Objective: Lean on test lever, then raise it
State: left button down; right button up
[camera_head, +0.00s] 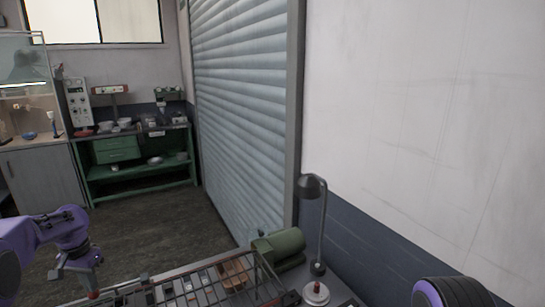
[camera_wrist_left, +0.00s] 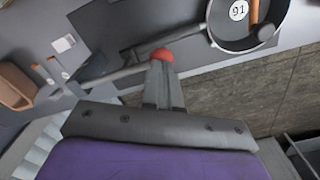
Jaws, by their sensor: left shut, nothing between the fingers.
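The test lever is a thin grey rod with a red ball knob. In the left wrist view its knob (camera_wrist_left: 163,55) is just beyond my left gripper's tips, and the rod (camera_wrist_left: 115,75) runs off to the left. The knob (camera_head: 93,295) also shows low in the head view, beneath my purple left arm. My left gripper (camera_wrist_left: 160,66) is shut and empty, its fingers pointing at the knob. I cannot tell whether the tips touch the knob.
A dark round pan (camera_wrist_left: 239,46) marked 91 lies beyond the lever. A wire rack (camera_head: 205,293), green motor-like unit (camera_head: 278,243) and desk lamp (camera_head: 313,187) stand on the near bench. A green workbench (camera_head: 105,176) is farther back; open floor lies between.

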aim_at(94, 294)
pick_arm(q)
jog(key=shift+f+b, duration=0.45)
jog(key=shift+f, duration=1.5)
jog(key=shift+s+f+p, duration=0.1)
jog(key=shift+f+p, duration=0.15)
jog(key=shift+p, duration=0.05)
jog(key=shift+s+f+p, duration=0.1)
jog(key=shift+p, duration=0.25)
dwell(0.5)
jog(key=shift+p, duration=0.3)
notch_tip(94, 294, up, 2)
jog(key=shift+a+r, duration=0.1)
jog(key=shift+r, duration=2.65)
jog(key=shift+w, duration=0.25)
